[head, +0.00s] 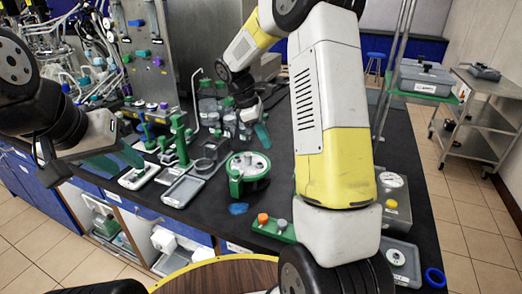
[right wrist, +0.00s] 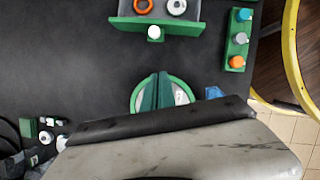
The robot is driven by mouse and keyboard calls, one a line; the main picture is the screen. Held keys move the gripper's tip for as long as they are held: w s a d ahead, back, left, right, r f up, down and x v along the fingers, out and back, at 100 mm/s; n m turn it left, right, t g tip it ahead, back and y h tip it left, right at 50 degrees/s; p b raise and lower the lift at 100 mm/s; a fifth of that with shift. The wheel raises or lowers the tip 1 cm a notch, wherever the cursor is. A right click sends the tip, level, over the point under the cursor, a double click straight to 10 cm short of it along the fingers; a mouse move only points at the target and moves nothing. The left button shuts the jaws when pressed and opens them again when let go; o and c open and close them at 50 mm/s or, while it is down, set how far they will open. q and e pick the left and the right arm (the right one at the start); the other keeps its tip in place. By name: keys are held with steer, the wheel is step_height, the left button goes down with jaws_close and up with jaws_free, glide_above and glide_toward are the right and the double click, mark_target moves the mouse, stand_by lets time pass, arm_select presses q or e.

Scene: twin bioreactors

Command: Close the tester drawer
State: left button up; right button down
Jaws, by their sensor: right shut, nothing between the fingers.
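The tester drawer (right wrist: 185,24) shows at the top of the right wrist view. It has a green front with a white knob (right wrist: 154,33) and holds an orange ring and a pale ring, so it looks pulled out; its rear is cut off. In the head view my right arm hides it. A grey box with a dial (head: 394,205), likely the tester, stands right of that arm. My right gripper (head: 262,134) is shut and empty. Its green fingers (right wrist: 158,92) are over the round green device, apart from the drawer. My left gripper (head: 118,160) looks open and empty at the left.
The round green device (head: 236,188) stands on the black bench. A green rack with capped vials (head: 272,228) and a blue cloth (head: 238,208) lie near the bench's front edge. Trays (head: 182,192) and green stands are further left. Bare bench lies between the device and drawer.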

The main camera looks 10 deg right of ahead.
steer(key=x, duration=0.9)
steer(key=shift+f, duration=0.1)
steer(key=d, duration=0.2)
steer(key=s+d, duration=0.1)
steer(key=shift+s+d+f, duration=0.1)
steer(key=shift+f, duration=0.2)
steer(key=shift+s+d, duration=0.1)
steer(key=shift+d, duration=0.35)
